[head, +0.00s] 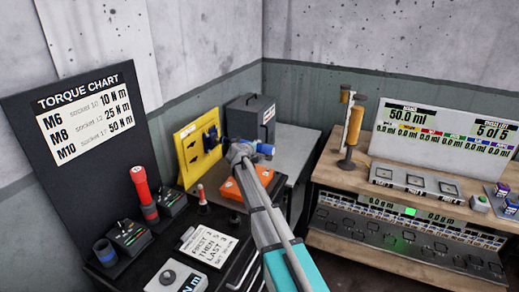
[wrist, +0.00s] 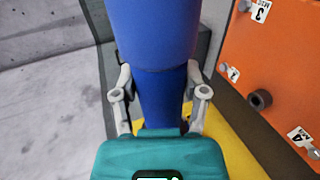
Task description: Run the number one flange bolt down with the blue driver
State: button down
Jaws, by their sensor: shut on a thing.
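The blue driver (head: 264,149) is held at the end of my arm, above the orange block. In the wrist view the blue driver (wrist: 152,40) runs up between the two grey fingers of my gripper (wrist: 160,95). My gripper (head: 241,150) is shut on it. The driver's working tip is hidden.
A yellow panel (head: 184,136) with a dark blue fitting stands behind my gripper, near a dark case (head: 250,117). A red driver (head: 143,186) stands on the black bench at left, before the torque chart (head: 85,122). A wooden bench (head: 345,180) with instruments stands at right.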

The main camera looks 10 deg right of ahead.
jog(key=shift+w+a, duration=0.6)
jog(key=shift+a, duration=0.25)
jog(key=shift+w+a, duration=0.65)
jog(key=shift+a, duration=0.25)
jog(key=shift+w+a, duration=0.6)
jog(key=shift+a, duration=0.25)
jog(key=shift+r, duration=0.15)
